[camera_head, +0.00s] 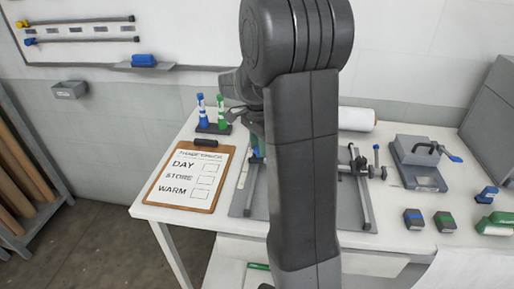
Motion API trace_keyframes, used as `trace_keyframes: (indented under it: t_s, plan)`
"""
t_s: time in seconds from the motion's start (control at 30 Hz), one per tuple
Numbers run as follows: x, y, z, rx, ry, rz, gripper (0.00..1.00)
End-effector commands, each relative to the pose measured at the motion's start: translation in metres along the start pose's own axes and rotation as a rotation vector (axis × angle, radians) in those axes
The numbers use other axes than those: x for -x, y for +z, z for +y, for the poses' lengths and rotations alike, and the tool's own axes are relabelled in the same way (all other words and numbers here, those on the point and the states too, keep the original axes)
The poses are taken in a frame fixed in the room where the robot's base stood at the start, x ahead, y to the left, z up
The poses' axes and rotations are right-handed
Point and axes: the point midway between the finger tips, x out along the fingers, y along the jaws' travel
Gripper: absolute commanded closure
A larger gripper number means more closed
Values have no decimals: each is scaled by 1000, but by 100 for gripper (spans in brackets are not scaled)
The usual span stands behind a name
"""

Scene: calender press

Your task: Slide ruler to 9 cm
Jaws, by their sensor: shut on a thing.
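A grey cutting board (239,205) lies on the white table, with a dark rail (363,199) along its right side. A pale strip (243,168) at its left edge may be the ruler; its scale and reading cannot be made out. My gripper (252,126) is mostly hidden behind my own arm, above the back left of the board. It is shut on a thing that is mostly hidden. Small green and blue parts (256,152) show just below it; I cannot tell what they belong to. My arm covers the middle of the board.
A clipboard (153,189) lies left of the board. A marker stand (212,129) with blue and green markers is close behind it. A white roll (356,119) lies at the back. A grey press (418,165) and small blocks (414,219) stand right.

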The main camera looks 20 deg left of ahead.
Motion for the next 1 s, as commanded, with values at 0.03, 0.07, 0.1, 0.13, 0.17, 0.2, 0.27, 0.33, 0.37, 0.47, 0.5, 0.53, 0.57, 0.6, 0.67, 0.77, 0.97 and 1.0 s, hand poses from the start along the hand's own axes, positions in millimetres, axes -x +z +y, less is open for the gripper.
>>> trace_keyframes:
  t_s: [0.03, 0.07, 0.1, 0.13, 0.17, 0.2, 0.27, 0.33, 0.37, 0.47, 0.5, 0.53, 0.57, 0.6, 0.67, 0.77, 0.97, 1.0]
  plan:
    - [1, 0, -1, 1, -3, 1, 100]
    - [1, 0, -1, 1, -3, 1, 100]
    - [1, 0, -1, 1, -3, 1, 100]
    - [1, 0, -1, 1, -3, 1, 100]
    - [1, 0, 0, 1, -3, 1, 100]
    - [1, 0, 0, 1, -3, 1, 100]
    - [1, 0, 0, 1, -3, 1, 62]
    - [1, 0, 0, 1, -3, 1, 51]
    - [1, 0, 0, 1, -3, 1, 51]
    - [0, 0, 0, 1, -2, 1, 51]
    - [0, 0, 0, 1, -2, 1, 51]
    - [0, 0, 0, 1, -2, 1, 51]
    - [0, 0, 0, 1, -2, 1, 51]
    - [1, 0, 0, 1, -2, 1, 51]
    - [4, 0, 0, 1, -3, 1, 51]
    - [15, 0, -1, 1, -5, 2, 51]
    - [57, 0, -1, 1, -8, 3, 51]
    - [66, 0, -1, 1, -7, 3, 51]
